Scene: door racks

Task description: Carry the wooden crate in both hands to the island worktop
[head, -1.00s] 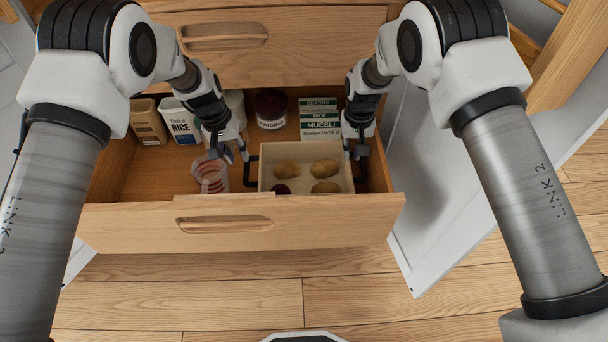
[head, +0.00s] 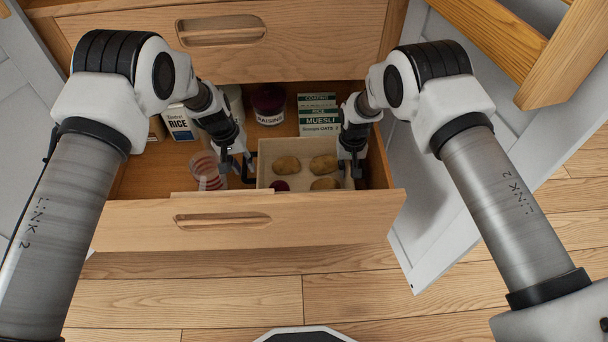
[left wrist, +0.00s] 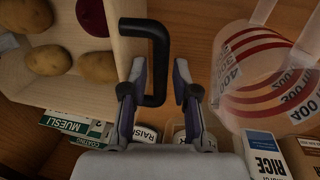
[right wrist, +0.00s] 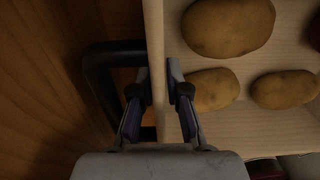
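The wooden crate (head: 300,186) is a pale box standing in the open drawer, with several potatoes and a dark red round item inside. It has black handles at its ends. In the left wrist view its left handle (left wrist: 159,60) stands between the spread fingers of my left gripper (left wrist: 160,85), with gaps on both sides. My right gripper (right wrist: 158,90) straddles the crate's right wall (right wrist: 154,40), one finger inside the crate and one beside the black handle (right wrist: 100,75). Its fingers look slightly apart from the wall. The island worktop is not in view.
The open drawer (head: 250,231) also holds a measuring cup (head: 207,172) left of the crate, a rice box (head: 180,123), a raisin jar (head: 268,104) and a muesli box (head: 318,112) behind. A closed drawer (head: 310,40) is above. Wooden floor (head: 400,310) lies clear in front.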

